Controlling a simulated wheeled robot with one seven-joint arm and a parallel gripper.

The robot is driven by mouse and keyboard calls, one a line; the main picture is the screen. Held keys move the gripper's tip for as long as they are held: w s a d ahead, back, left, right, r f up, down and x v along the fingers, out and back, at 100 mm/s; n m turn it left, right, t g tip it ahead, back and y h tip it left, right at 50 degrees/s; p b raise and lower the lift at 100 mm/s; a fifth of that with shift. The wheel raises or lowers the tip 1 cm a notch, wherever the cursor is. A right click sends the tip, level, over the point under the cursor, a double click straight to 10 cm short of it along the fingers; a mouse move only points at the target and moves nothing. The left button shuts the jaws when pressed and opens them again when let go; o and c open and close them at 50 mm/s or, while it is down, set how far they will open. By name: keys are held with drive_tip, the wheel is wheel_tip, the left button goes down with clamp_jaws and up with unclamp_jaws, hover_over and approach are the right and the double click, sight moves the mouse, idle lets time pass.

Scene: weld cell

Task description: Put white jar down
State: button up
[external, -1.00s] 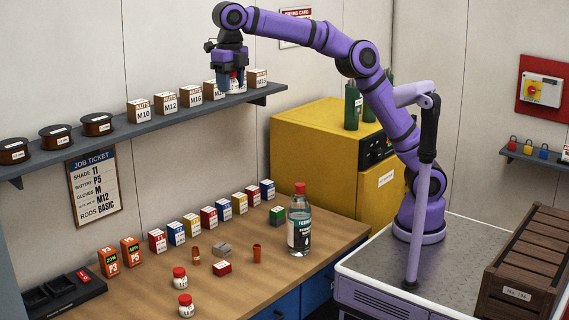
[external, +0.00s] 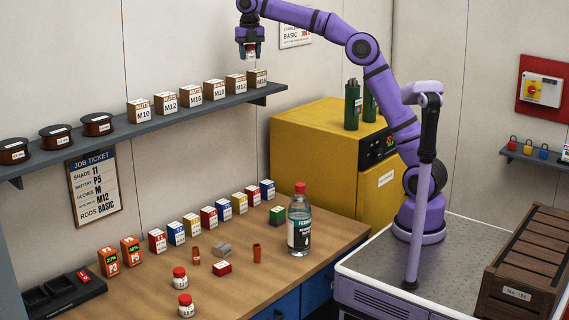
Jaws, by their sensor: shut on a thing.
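My gripper (external: 249,53) is high above the right end of the wall shelf. It is shut on a small white jar (external: 250,57), mostly hidden between the fingers. The jar is in the air, above and slightly behind the last boxes on the shelf, touching nothing below. Two similar white jars with red lids stand on the wooden bench, one (external: 180,278) behind the other (external: 186,305), near its front left.
The grey shelf (external: 205,108) carries a row of labelled boxes and several dark spools. The bench (external: 322,232) holds small coloured boxes, a clear red-capped bottle (external: 299,225) and small parts. A yellow cabinet (external: 310,125) stands right of it.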

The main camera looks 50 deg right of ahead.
drive_tip(key=w+d+m, duration=0.2)
drive_tip(key=d, duration=1.1)
drive_tip(key=m, duration=0.6)
hover_over(341, 111)
wheel_tip(341, 111, down, 28)
drive_tip(key=shift+s+r, duration=0.1)
drive_tip(key=shift+s, duration=0.05)
drive_tip(key=shift+f, duration=0.2)
drive_tip(key=o, duration=0.9)
drive_tip(key=shift+o, duration=0.2)
